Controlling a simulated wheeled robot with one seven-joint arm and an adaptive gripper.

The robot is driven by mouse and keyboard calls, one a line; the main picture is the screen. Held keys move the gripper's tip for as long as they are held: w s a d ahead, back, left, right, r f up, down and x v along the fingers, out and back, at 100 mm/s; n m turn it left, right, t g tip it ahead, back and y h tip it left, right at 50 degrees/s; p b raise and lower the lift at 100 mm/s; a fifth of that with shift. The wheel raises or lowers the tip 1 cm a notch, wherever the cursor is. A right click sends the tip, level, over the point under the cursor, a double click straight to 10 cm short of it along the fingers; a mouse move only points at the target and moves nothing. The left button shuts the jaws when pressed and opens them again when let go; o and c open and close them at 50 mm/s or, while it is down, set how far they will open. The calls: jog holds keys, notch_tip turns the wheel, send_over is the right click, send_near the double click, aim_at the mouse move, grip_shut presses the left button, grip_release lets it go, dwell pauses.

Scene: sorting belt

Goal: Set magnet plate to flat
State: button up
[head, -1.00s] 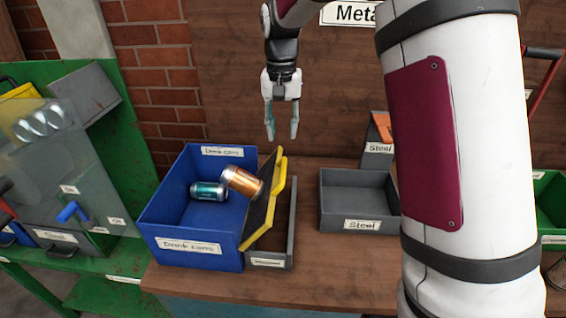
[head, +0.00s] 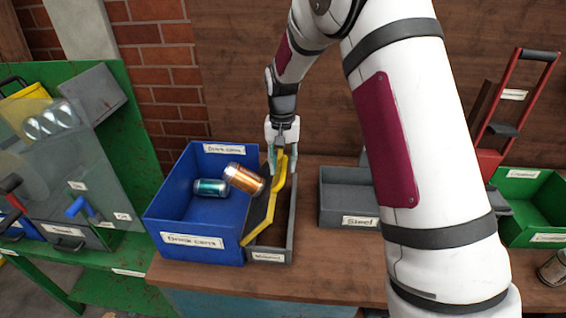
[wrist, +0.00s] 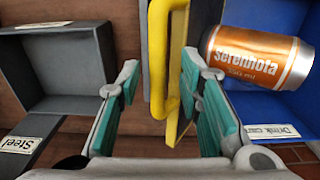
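The magnet plate (head: 262,214) is a thin yellow-edged plate standing steeply tilted between the blue drink cans bin and a narrow grey tray. Its yellow handle (wrist: 157,55) rises on the grey tray side. My gripper (head: 282,164) is down over the upper end of the plate. In the wrist view the open teal-padded fingers stand on either side of the handle and plate edge, with gaps showing on both sides. My gripper partly hides the handle's far end in the head view.
An orange can (head: 243,178) leans at the plate's left face, close to my right finger in the wrist view. A teal can (head: 211,188) lies in the blue bin (head: 185,225). The grey Steel bin (head: 345,208) stands to the right, with bare table between.

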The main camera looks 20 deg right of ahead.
grip_shut()
jog(key=s+d+f+t+y, duration=0.1)
jog(key=s+d+f+y, duration=0.1)
jog(key=d+f+y, duration=0.2)
jog(key=s+d+f+t+y+p, duration=0.1)
jog(key=d+f+y, duration=0.3)
jog(key=f, duration=0.5)
jog(key=shift+s+d+f+t, duration=0.15)
jog(key=shift+s+d+t, duration=0.35)
jog(key=shift+t, duration=0.1)
grip_release()
jog(key=shift+d, duration=0.1)
